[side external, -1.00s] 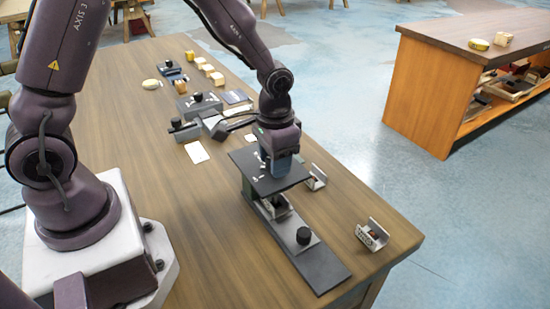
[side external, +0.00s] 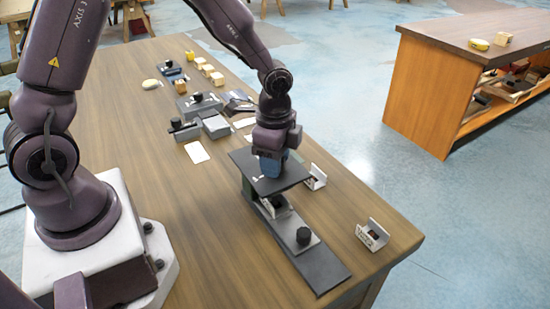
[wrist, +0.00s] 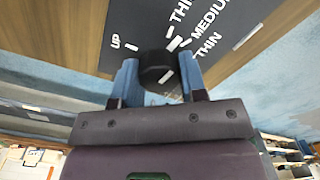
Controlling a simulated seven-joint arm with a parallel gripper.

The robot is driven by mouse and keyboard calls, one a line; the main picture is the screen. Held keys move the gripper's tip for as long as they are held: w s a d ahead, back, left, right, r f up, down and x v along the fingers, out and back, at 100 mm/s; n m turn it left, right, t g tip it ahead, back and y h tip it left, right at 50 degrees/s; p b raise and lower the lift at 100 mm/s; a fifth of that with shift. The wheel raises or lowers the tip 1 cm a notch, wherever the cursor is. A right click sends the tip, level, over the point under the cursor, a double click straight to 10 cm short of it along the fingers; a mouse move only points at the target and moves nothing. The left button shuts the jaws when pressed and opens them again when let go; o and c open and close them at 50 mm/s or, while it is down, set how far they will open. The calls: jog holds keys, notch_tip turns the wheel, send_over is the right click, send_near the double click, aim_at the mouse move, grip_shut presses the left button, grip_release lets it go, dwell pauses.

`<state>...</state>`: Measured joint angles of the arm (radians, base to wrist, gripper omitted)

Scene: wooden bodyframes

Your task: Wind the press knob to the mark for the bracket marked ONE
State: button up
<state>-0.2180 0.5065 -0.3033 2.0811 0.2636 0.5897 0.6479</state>
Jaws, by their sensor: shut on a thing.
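The press (side external: 262,187) stands near the table's front edge, with a dark top plate lettered UP, THICK, MEDIUM and THIN in the wrist view (wrist: 232,22). My gripper (side external: 270,175) points down over the plate. In the wrist view its blue fingers (wrist: 158,75) are shut on the black press knob (wrist: 154,62), one on each side. A white line shows on the knob; which mark it points at I cannot tell. One bracket (side external: 276,206) sits under the plate, partly hidden. A second bracket (side external: 317,178) stands behind the press, and a third (side external: 372,234) at right; their lettering is too small to read.
A small black knob (side external: 303,236) stands on the press's front base. Grey fixtures (side external: 198,104), a white card (side external: 197,152) and several wooden blocks lie farther back. A second bench (side external: 440,85) stands at right.

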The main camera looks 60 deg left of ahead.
jog(key=shift+m, duration=0.5)
jog(key=o, duration=0.9)
notch_tip(320, 180, up, 13)
jog(key=shift+r, duration=0.1)
dwell(0.3)
jog(key=s+r+n+t, duration=0.2)
jog(key=s+n, duration=0.2)
jog(key=s, duration=0.1)
jog(key=s+a+r+n+t, duration=0.1)
jog(key=s+r+n, duration=0.2)
jog(key=s, duration=0.2)
jog(key=s+r+n+t, duration=0.2)
jog(key=s+r+n, duration=0.1)
jog(key=s+n, duration=0.1)
jog(key=shift+s+a+r+n+t, duration=0.15)
jog(key=shift+s, duration=0.2)
jog(key=shift+s+a+r+n+t, duration=0.1)
jog(key=shift+s+n+t, duration=0.05)
jog(key=shift+s, duration=0.2)
